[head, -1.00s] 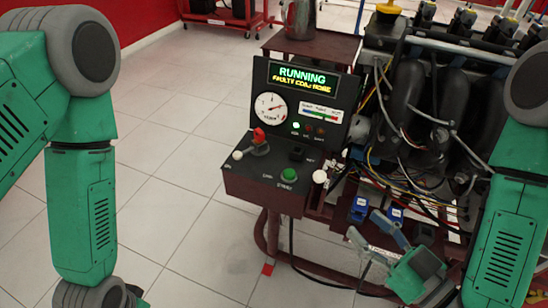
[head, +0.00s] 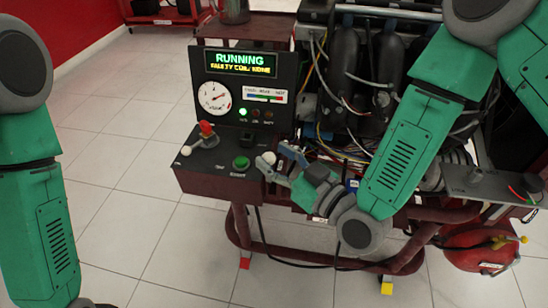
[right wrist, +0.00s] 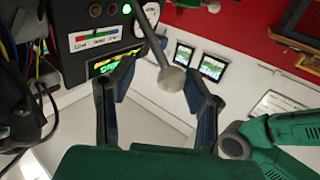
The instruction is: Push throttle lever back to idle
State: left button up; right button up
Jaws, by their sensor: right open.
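The dark red control box (head: 205,184) stands left of the engine. A white-knobbed lever (head: 270,157) is at its right side, by my right gripper (head: 279,160). In the right wrist view, the lever's rod and pale round knob (right wrist: 171,80) show between the two fingers of my right gripper (right wrist: 158,76), which is open; I cannot tell whether they touch. A red-knobbed lever (head: 207,128) and a small white knob (head: 186,150) are on the box's left part. No label shows which is the throttle. My left arm is at the left edge, its gripper out of frame.
The display (head: 243,64) reads RUNNING. A gauge (head: 214,97), a lit green lamp and a green button (head: 241,162) are on the panel. Engine hoses and wires (head: 340,80) crowd the right side. The tiled floor to the left is clear.

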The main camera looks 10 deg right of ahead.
jog(key=shift+a, duration=0.7)
jog(key=shift+c, duration=0.5)
jog(key=shift+a, duration=0.45)
grip_shut()
jog(key=shift+w+d, duration=0.15)
jog(key=shift+d, duration=0.3)
pick_arm(q)
jog(key=shift+w+a+f, duration=0.1)
jog(key=shift+a+f, duration=0.1)
jog(key=shift+a, duration=0.5)
